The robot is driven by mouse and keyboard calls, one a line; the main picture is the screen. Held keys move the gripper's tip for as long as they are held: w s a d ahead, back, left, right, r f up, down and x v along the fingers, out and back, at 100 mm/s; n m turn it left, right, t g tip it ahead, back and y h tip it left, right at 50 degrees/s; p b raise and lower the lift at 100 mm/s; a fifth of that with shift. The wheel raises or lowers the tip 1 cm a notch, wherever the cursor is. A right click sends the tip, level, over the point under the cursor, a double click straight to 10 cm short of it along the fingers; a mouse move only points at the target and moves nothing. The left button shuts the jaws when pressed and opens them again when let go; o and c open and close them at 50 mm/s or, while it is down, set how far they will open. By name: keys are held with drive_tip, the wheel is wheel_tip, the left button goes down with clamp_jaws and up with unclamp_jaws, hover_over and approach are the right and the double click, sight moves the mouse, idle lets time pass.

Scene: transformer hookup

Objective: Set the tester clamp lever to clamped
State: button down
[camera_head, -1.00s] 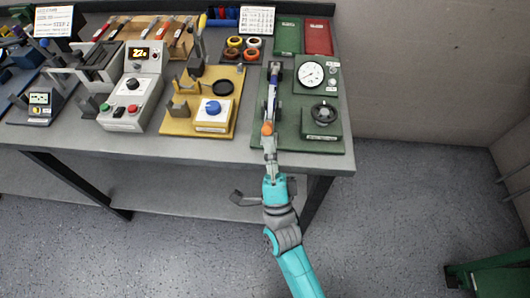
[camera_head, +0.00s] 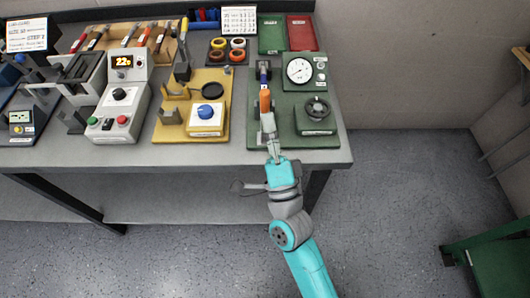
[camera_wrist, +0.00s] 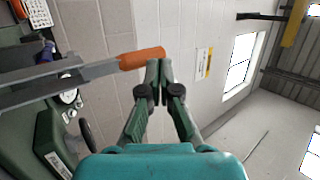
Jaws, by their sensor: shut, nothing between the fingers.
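The tester clamp lever has an orange grip (camera_head: 265,101) and stands over the left side of the green tester board (camera_head: 290,141). In the wrist view the orange grip (camera_wrist: 142,58) ends a grey metal bar (camera_wrist: 60,75) coming in from the left. My gripper (camera_head: 268,119) is shut and empty at the near end of the grip. In the wrist view my fingertips (camera_wrist: 160,64) are together beside the grip's free end; whether they touch it I cannot tell. The clamp's base is mostly hidden in the head view.
The board also carries a round dial gauge (camera_head: 299,70) and a black handwheel (camera_head: 317,107). A yellow fixture (camera_head: 220,136) with a blue knob stands to the left, a grey control box (camera_head: 119,130) beyond it. Green and red plates (camera_head: 301,33) lie behind.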

sight(266, 98)
drive_tip(key=shift+d+x, duration=0.2)
drive_tip(key=shift+x, duration=1.1)
drive_tip(key=shift+r, duration=0.1)
drive_tip(key=shift+w+r, duration=0.15)
drive_tip(key=shift+r, duration=0.05)
